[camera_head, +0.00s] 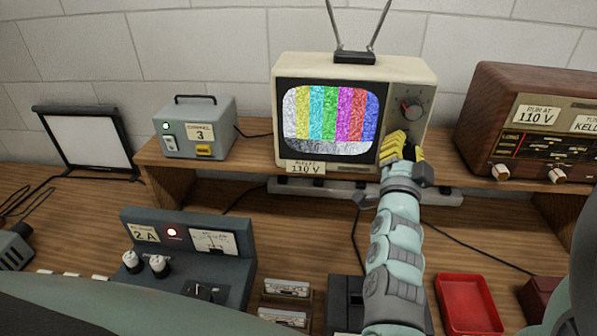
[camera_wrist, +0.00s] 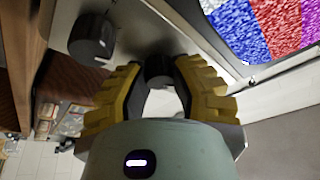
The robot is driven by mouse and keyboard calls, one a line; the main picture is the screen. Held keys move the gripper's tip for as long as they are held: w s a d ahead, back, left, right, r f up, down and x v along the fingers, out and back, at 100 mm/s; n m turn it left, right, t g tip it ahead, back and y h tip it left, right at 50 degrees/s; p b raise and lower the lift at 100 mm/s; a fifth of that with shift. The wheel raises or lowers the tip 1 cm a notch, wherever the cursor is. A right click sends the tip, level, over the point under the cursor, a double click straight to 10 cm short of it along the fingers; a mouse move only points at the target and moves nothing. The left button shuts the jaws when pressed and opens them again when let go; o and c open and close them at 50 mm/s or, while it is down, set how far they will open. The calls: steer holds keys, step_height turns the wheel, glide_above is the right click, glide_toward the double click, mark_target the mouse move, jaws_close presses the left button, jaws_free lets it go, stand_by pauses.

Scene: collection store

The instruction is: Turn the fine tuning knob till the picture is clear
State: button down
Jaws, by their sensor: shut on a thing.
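The cream television (camera_head: 426,72) stands on the wooden shelf. Its screen (camera_head: 330,117) shows colour bars covered in grainy snow, also partly seen in the wrist view (camera_wrist: 262,30). My gripper (camera_head: 402,147) is at the lower right of the television's front. In the wrist view its yellow fingers with dark pads (camera_wrist: 158,72) are closed around a small dark knob (camera_wrist: 157,68), which I take as the fine tuning knob. The gripper hides this knob in the head view. A larger dark knob (camera_wrist: 92,39) with a pointer sits apart from the fingers; it is the upper knob (camera_head: 411,107) in the head view.
A grey channel 3 box (camera_head: 215,140) with a lit green lamp stands left of the television. A wooden radio (camera_head: 500,100) stands close on the right. Below are a grey power unit (camera_head: 235,228), cassettes (camera_head: 286,289) and a red tray (camera_head: 468,278). Antenna rods (camera_head: 355,57) rise above the television.

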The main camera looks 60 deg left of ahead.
steer(key=n+b, duration=0.2)
steer(key=f+n+y+b, duration=0.1)
steer(key=shift+n+g+y+b, duration=0.3)
steer(key=shift+n+g+b, duration=0.05)
steer(key=shift+n+g, duration=0.05)
steer(key=shift+r+n+g+y+b, duration=0.15)
steer(key=shift+n+g+y+b, duration=0.15)
steer(key=shift+n+b, duration=0.65)
steer(key=shift+n, duration=0.25)
steer(key=c, duration=1.3)
jaws_free()
steer(key=o, duration=0.3)
steer(key=shift+r, duration=0.2)
steer(key=v, duration=1.2)
